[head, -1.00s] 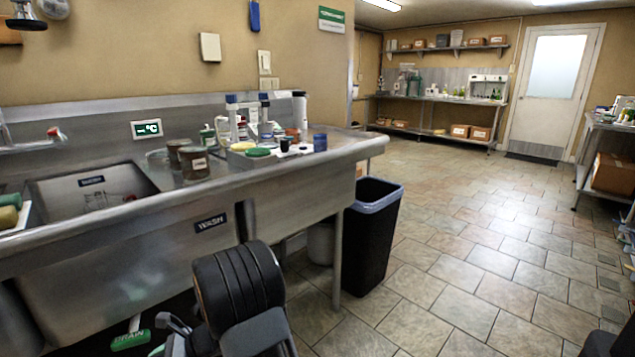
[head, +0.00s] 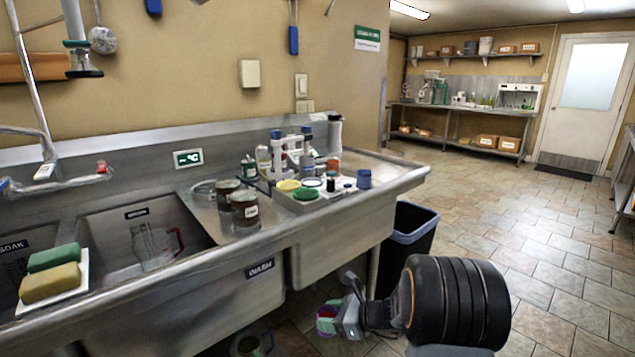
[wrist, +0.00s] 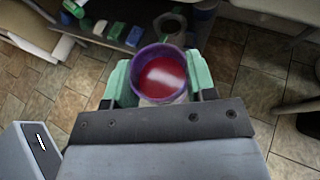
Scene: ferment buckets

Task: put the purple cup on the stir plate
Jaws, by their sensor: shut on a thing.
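The purple cup (wrist: 137,60) shows in the wrist view with red contents inside its rim. My gripper (wrist: 160,78) has its green fingers on either side of the cup and is shut on it. In the head view, my gripper (head: 328,318) is low in front of the sink unit, below the counter's front edge. A small part of the purple cup (head: 325,325) shows there, and the rest is hidden by the gripper. I cannot make out a stir plate for certain in either view.
The steel counter (head: 395,181) holds two brown jars, a tray with coloured lids and several bottles. To its left is the sink basin (head: 150,235) with a clear jug. A black bin (head: 415,225) stands beside the counter's right end. Tiled floor is open at right.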

